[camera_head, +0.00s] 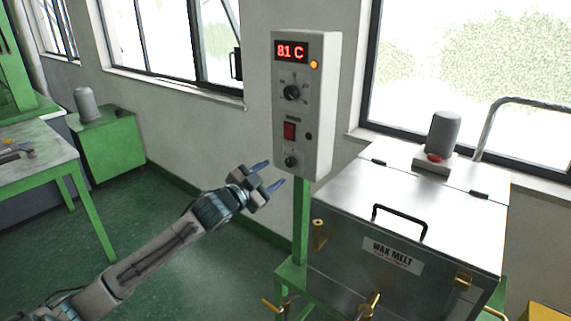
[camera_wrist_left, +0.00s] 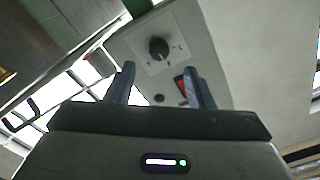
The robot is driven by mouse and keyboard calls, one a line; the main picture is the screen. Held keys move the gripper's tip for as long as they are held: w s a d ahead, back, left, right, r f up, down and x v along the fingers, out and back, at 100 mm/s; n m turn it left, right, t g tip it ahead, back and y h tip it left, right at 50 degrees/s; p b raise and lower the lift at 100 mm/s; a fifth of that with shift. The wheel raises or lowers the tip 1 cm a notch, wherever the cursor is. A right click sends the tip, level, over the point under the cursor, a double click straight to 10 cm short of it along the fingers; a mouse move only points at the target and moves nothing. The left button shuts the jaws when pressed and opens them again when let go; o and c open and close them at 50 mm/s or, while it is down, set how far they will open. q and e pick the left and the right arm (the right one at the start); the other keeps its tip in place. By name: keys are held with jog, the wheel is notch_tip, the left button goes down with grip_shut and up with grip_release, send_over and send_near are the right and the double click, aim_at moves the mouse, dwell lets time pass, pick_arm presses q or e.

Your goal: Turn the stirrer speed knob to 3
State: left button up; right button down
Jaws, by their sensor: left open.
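The control box (camera_head: 322,100) on a green post carries two black knobs. The lower knob (camera_head: 291,161), below the red switch (camera_head: 290,131), appears to be the stirrer speed knob; its label is too small to read. In the left wrist view this knob (camera_wrist_left: 159,48) shows beyond the fingertips, with its dial marks around it, and its setting is not readable. My left gripper (camera_head: 270,175) is open and empty, to the left of the knob and apart from it. Its two blue fingers also show in the wrist view (camera_wrist_left: 159,70). My right gripper is not in view.
The upper knob (camera_head: 291,92) sits under a red display (camera_head: 291,51) reading 81 C. The metal wax melt tank (camera_head: 345,225), with lid handle and brass valves, stands right of the post. A green table (camera_head: 35,165) is at left. Floor between is clear.

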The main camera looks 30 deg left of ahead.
aim_at(288, 164)
pick_arm(q)
jog(key=shift+w+d+p, duration=0.2)
jog(key=shift+w+p, duration=0.2)
jog(key=shift+w, duration=1.3)
jog(key=shift+w+d+p, duration=0.2)
jog(key=shift+w+p, duration=0.15)
jog(key=shift+w, duration=1.35)
jog(key=c, duration=1)
